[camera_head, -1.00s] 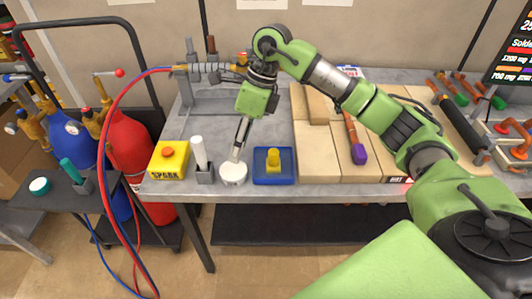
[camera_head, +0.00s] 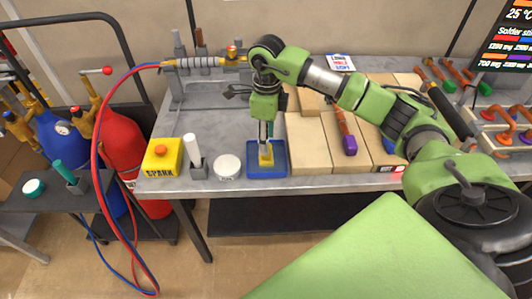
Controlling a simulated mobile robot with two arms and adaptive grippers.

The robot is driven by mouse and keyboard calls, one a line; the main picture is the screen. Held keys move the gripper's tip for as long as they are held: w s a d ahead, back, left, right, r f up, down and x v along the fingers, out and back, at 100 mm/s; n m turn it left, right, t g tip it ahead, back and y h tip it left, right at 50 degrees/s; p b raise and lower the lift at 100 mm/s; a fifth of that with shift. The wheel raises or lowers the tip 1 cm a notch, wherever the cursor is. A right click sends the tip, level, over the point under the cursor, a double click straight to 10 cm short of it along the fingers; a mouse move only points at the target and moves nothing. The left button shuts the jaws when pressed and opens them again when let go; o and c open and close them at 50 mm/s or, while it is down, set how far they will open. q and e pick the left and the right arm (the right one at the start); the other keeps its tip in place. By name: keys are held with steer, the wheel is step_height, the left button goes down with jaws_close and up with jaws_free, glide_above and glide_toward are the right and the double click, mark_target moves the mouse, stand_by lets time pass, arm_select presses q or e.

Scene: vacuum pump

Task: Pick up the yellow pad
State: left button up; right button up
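The yellow pad (camera_head: 266,161) sits in a square blue tray (camera_head: 279,169) at the front edge of the grey workbench, left of the wooden boards. My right gripper (camera_head: 266,143) comes in from the right and points straight down over the pad. Its fingertips are at the pad's top and cover part of it. The gap between the fingers is too small to tell whether they are open or shut on the pad. My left gripper is not in view.
Left of the tray stand a round white tin (camera_head: 227,168), a white stick in a grey holder (camera_head: 195,160) and a yellow SPARK box (camera_head: 161,158). Wooden boards (camera_head: 308,150) with a purple-tipped torch (camera_head: 348,142) lie to the right. A hose-fed torch (camera_head: 203,62) is clamped behind.

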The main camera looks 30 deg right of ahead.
step_height(320, 180, down, 3)
steer(key=shift+a+f+p, duration=0.1)
steer(key=shift+f+p, duration=0.1)
steer(key=shift+p, duration=0.75)
steer(key=shift+f, duration=0.6)
jaws_close()
steer(key=shift+r, duration=0.1)
